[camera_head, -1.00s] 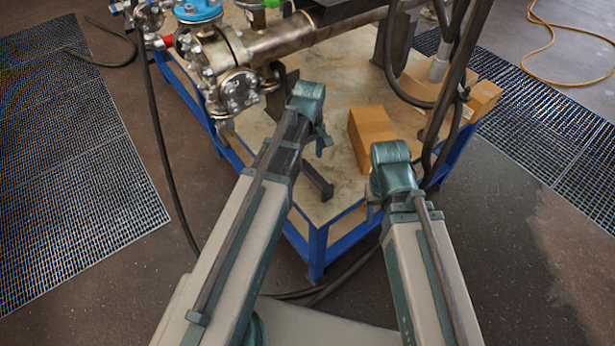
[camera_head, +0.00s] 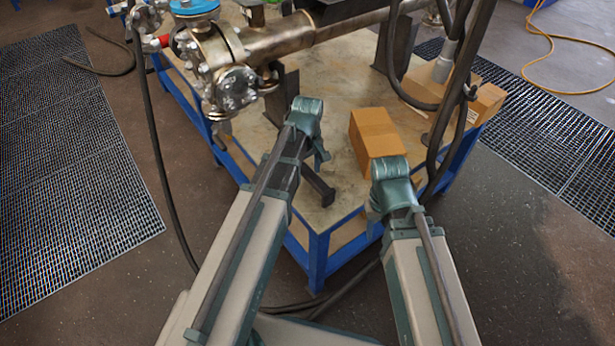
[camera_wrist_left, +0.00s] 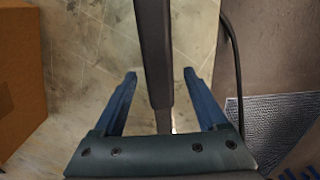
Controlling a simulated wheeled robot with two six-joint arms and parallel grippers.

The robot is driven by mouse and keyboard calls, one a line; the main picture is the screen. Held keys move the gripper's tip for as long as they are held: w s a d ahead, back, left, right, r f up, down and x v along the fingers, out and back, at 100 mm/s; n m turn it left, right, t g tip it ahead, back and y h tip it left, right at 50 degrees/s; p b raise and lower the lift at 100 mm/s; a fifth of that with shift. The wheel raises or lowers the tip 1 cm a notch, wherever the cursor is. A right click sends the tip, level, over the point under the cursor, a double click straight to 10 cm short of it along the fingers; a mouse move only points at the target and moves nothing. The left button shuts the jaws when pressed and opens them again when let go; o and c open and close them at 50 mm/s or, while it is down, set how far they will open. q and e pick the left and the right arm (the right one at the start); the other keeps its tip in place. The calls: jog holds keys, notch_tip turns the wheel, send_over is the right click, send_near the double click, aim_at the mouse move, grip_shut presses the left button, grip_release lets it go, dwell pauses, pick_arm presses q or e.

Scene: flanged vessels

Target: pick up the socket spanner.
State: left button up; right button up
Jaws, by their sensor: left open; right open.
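A dark bar, which looks like the socket spanner (camera_head: 318,187), lies near the front corner of the table, just below my left gripper. In the left wrist view the dark bar (camera_wrist_left: 156,50) runs down from the top edge between the two blue fingers and narrows at its lower end. My left gripper (camera_head: 322,158) is open, and its fingers (camera_wrist_left: 162,85) stand apart on both sides of the bar with gaps. I cannot tell how far above the bar the fingertips are. My right gripper (camera_head: 375,212) is open, mostly hidden by its own wrist, beside the table's right front edge.
A cardboard box (camera_head: 375,138) stands on the table (camera_head: 338,170) right of my left gripper. Flanged metal pipework (camera_head: 270,45) spans the table's back and left. Black hoses hang at the left (camera_head: 158,160) and right (camera_head: 440,150). Floor gratings lie on both sides.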

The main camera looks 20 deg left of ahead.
pick_arm(q)
grip_shut()
jog(key=shift+r, duration=0.1)
pick_arm(e)
jog(key=shift+r, duration=0.1)
dwell(0.3)
